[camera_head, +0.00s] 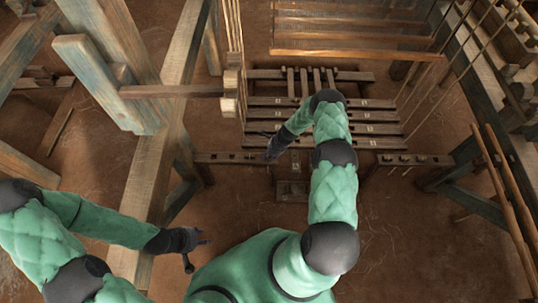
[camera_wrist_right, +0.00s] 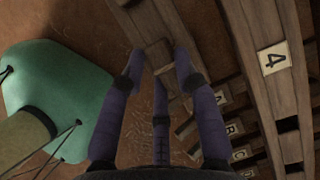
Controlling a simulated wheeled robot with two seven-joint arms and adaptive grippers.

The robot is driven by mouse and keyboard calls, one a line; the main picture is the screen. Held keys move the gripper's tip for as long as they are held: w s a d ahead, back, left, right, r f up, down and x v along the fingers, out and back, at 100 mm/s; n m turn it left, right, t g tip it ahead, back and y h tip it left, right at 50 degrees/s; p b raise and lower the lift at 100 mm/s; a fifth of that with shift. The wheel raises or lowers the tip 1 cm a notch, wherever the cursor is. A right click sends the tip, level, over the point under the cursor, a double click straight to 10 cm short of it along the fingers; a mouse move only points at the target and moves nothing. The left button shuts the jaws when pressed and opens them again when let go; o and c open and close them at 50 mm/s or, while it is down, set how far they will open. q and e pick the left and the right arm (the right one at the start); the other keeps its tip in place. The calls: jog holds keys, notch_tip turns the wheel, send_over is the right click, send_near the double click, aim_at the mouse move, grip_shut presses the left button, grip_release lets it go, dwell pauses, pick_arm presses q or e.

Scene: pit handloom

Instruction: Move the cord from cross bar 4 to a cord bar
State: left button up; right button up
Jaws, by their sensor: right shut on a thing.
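Cross bar 4 (camera_wrist_right: 269,85) is a wooden bar with a white tag reading 4, at the right of the right wrist view. Wooden parts with tags A, B, C (camera_wrist_right: 233,128) and more lie between it and my right gripper (camera_wrist_right: 160,62). My right gripper also shows in the head view (camera_head: 272,156), at the near left of the cross bars. Its fingers are shut on a small wooden block (camera_wrist_right: 158,50). I cannot make out the cord, and the fingers may hide it. My left gripper (camera_head: 193,250) is open and empty, well left of the bars.
Several tagged cross bars (camera_head: 350,115) lie across the pit frame. A holed wooden rail (camera_head: 229,158) runs along their near side. A thick loom beam (camera_head: 152,165) and posts stand at the left. Rods hang above the far bars. Bare floor (camera_head: 410,235) is free at the right front.

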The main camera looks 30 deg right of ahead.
jog(key=o, duration=1.1)
jog(key=shift+c, duration=0.2)
jog(key=v, duration=1.2)
